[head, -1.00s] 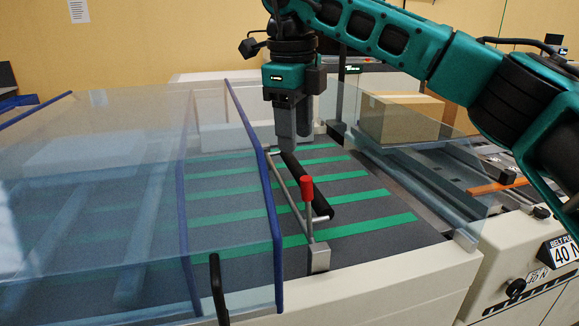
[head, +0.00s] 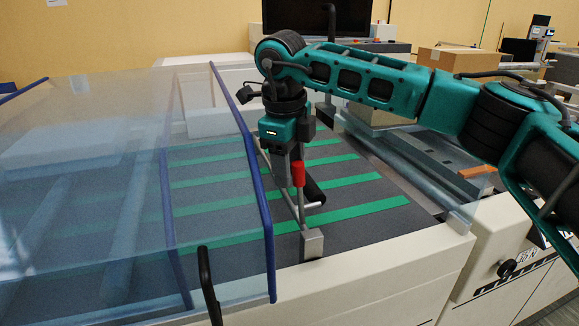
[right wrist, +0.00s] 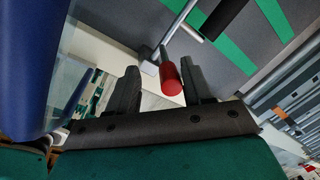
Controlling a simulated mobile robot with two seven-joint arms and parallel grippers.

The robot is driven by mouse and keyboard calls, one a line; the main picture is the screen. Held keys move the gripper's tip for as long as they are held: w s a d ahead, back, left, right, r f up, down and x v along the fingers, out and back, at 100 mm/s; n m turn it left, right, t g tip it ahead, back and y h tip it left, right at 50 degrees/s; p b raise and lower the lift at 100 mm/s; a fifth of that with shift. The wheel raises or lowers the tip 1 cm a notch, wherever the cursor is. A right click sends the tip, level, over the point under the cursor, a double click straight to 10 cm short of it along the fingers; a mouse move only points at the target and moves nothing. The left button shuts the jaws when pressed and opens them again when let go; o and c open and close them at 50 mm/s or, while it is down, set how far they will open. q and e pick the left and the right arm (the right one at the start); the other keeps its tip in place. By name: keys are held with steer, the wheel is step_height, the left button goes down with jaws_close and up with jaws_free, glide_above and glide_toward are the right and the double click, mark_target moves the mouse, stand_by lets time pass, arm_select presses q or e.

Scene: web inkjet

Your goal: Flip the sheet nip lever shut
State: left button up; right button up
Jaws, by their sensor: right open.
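The sheet nip lever is a thin metal arm with a red grip (head: 298,174). It stands up from a grey block (head: 312,243) at the near edge of the belt table. A black nip roller (head: 314,191) lies behind it, above the striped belt. My right gripper (head: 291,160) is at the red grip, fingers pointing down and partly hidden in the head view. In the right wrist view, its two dark fingers (right wrist: 163,85) are apart, with the red grip (right wrist: 171,77) showing between them. I cannot tell whether either finger touches it. My left gripper is not in view.
A clear guard with a blue frame (head: 262,190) stands close on the left of the lever. A black handle (head: 207,285) rises at the front. Another clear panel (head: 400,172) and a cardboard box (head: 450,60) are to the right. The striped belt (head: 360,205) is bare right of the roller.

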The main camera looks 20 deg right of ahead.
steer(key=shift+f, duration=0.45)
jaws_close()
stand_by(0.4)
